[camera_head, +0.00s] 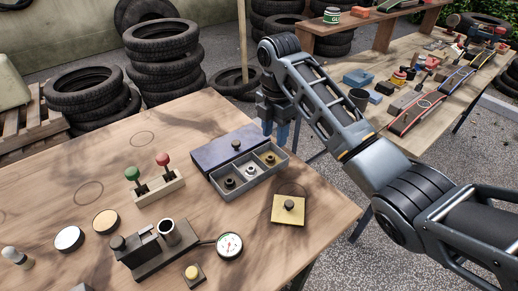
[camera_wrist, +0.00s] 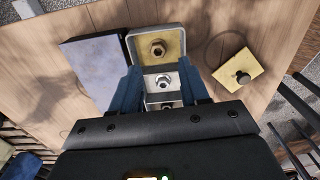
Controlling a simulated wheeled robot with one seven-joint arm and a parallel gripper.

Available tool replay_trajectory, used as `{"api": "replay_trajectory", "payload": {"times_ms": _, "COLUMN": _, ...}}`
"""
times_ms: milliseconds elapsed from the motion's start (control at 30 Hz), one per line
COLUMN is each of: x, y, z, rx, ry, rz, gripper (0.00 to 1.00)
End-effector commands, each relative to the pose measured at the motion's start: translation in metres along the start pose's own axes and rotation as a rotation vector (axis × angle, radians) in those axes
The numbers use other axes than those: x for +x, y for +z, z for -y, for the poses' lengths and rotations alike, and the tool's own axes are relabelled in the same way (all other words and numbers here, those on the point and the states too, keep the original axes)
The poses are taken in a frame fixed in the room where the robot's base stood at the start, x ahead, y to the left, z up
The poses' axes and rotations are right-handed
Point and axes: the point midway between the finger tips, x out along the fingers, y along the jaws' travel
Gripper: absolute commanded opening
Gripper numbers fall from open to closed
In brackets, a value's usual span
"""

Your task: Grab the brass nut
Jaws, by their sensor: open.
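The brass nut (camera_head: 269,158) sits in the yellow-floored right compartment of a grey three-compartment tray (camera_head: 250,190) on the wooden table. In the wrist view the brass nut (camera_wrist: 158,48) looks brownish and lies beyond the fingertips, with nothing touching it. A silver nut (camera_head: 250,171) is in the middle compartment and a dark nut (camera_head: 230,184) in the left one. My gripper (camera_head: 275,130) hangs above the tray, its blue fingers pointing down. In the wrist view my gripper (camera_wrist: 163,88) is open and empty, its fingers apart on either side of the tray's middle part.
A blue-grey slab (camera_head: 213,157) with a knob lies along the tray's far side. A yellow plate (camera_head: 281,215) with a dark knob lies to the right. A two-lever block (camera_head: 160,187) and a gauge (camera_head: 229,245) stand left and nearer.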

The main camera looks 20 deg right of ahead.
Motion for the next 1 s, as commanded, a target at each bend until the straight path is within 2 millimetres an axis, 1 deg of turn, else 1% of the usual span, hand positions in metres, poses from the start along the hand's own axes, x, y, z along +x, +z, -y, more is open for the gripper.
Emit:
{"api": "replay_trajectory", "payload": {"times_ms": 67, "x": 0.004, "y": 0.0, "z": 0.0, "rx": 0.001, "ry": -0.001, "rz": -0.001, "gripper": 0.45}}
{"api": "replay_trajectory", "payload": {"times_ms": 367, "x": 0.032, "y": -0.002, "z": 0.0, "rx": 0.0, "ry": -0.002, "rz": -0.002, "gripper": 0.45}}
{"api": "replay_trajectory", "payload": {"times_ms": 600, "x": 0.066, "y": -0.007, "z": -0.002, "rx": 0.001, "ry": -0.004, "rz": -0.001, "gripper": 0.45}}
{"api": "replay_trajectory", "payload": {"times_ms": 700, "x": 0.075, "y": -0.007, "z": -0.002, "rx": 0.001, "ry": -0.002, "rz": 0.0, "gripper": 0.45}}
{"api": "replay_trajectory", "payload": {"times_ms": 800, "x": 0.078, "y": -0.006, "z": -0.002, "rx": 0.001, "ry": -0.001, "rz": 0.0, "gripper": 0.45}}
{"api": "replay_trajectory", "payload": {"times_ms": 967, "x": 0.078, "y": -0.006, "z": -0.002, "rx": 0.0, "ry": 0.0, "rz": 0.0, "gripper": 0.45}}
{"api": "replay_trajectory", "payload": {"times_ms": 1000, "x": 0.078, "y": -0.006, "z": -0.002, "rx": 0.0, "ry": 0.0, "rz": 0.0, "gripper": 0.43}}
